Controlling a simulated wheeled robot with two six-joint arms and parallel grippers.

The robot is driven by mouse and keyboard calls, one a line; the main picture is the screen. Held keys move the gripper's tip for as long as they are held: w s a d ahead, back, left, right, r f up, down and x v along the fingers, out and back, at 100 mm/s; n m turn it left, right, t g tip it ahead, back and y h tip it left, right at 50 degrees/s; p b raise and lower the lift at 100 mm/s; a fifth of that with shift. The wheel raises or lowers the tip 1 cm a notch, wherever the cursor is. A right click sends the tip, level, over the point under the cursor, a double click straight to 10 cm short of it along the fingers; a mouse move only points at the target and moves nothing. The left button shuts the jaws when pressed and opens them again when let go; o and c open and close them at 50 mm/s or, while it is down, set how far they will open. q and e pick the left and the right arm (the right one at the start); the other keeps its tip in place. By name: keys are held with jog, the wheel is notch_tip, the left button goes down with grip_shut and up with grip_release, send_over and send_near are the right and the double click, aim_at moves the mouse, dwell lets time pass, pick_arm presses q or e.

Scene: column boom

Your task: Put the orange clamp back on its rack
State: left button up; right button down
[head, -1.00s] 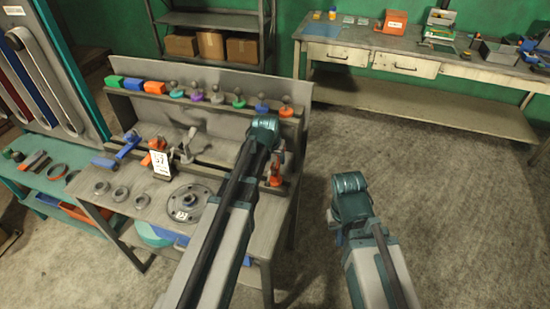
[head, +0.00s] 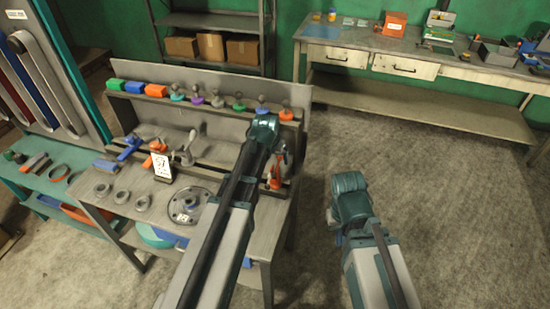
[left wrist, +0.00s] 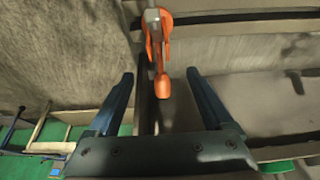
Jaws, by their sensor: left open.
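An orange clamp (left wrist: 161,88) with a grey bar through its top shows in the left wrist view, its rounded orange handle pointing down the picture between the fingertips. My left gripper (left wrist: 160,74) is open around the line of this handle; I see no finger touching it. In the head view an orange piece (head: 275,183), likely the same clamp, stands at the right end of the workbench beside the end of my left arm. That arm hides the gripper there. The rack for the clamp cannot be told for sure. My right arm is at the right; its gripper does not show.
The workbench holds a shelf of coloured-base tools (head: 239,105), another orange tool (head: 156,146) behind a numbered tag (head: 162,168), grey rings (head: 121,196) and a round flanged disc (head: 188,203). A second bench (head: 350,49) stands at the back right. Floor between is clear.

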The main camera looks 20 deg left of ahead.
pick_arm(q)
jog(key=p+v, duration=1.2)
jog(key=v, duration=0.2)
jog(key=shift+p, duration=0.4)
jog(key=shift+f, duration=0.15)
jog(key=s+d+f+m+g+b, duration=0.1)
jog(key=s+d+f+g+b, duration=0.1)
jog(key=s+d+f+b, duration=0.4)
jog(key=s+d+f+m+g+y+b, duration=0.1)
jog(key=s+d+f+m+g+b, duration=0.1)
jog(key=s+d+f+b, duration=0.5)
jog(key=s+f, duration=0.2)
jog(key=s, duration=0.4)
jog(key=shift+d+g+y+b, duration=0.25)
jog(key=shift+g+y+b, duration=0.05)
jog(key=shift+g, duration=0.1)
jog(key=shift+a, duration=0.1)
